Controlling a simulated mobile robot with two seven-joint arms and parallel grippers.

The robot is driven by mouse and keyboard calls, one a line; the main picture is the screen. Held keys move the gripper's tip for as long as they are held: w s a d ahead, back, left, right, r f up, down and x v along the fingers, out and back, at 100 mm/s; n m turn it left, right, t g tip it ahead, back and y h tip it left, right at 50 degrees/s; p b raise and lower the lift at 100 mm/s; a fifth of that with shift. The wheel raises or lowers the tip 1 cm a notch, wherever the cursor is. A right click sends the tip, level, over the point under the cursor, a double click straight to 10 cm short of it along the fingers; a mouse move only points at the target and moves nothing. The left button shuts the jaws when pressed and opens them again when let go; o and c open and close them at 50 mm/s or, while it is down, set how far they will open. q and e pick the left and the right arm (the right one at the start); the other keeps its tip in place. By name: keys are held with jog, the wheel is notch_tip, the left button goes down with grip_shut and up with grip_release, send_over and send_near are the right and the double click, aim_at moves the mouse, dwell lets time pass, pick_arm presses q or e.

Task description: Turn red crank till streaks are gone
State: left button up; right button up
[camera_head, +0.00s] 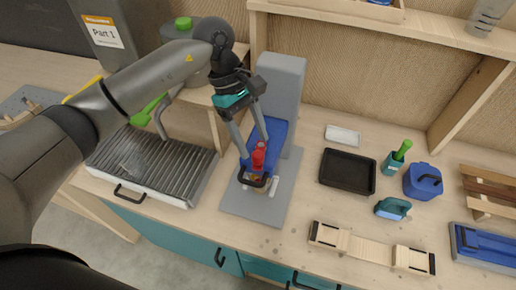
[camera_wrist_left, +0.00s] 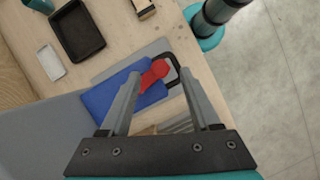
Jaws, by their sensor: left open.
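A red crank (camera_head: 259,155) sits on the front of a blue part (camera_head: 275,140) fixed to a tall grey machine body (camera_head: 281,80). In the left wrist view the crank (camera_wrist_left: 152,74) shows against the blue part (camera_wrist_left: 107,96). My left gripper (camera_head: 255,147) is open above the crank, pointing down. In the left wrist view its fingertips (camera_wrist_left: 157,72) lie on either side of the crank; I cannot tell whether they touch it. A black handle loop and a small brownish item (camera_head: 261,187) are below the crank. No streaks can be made out. My right gripper is not in view.
The machine stands on a grey mat (camera_head: 283,193). A ribbed metal tray (camera_head: 187,166) is at the left. A black tray (camera_head: 347,168), white dish (camera_head: 342,135), green-topped bottle (camera_head: 393,160), blue container (camera_head: 423,181) and wooden fixture (camera_head: 370,249) stand to the right. A shelf overhangs behind.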

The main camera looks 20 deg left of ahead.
aim_at(258, 154)
pick_arm(q)
jog(key=shift+p+x, duration=0.45)
jog(key=shift+x, duration=1.95)
grip_shut()
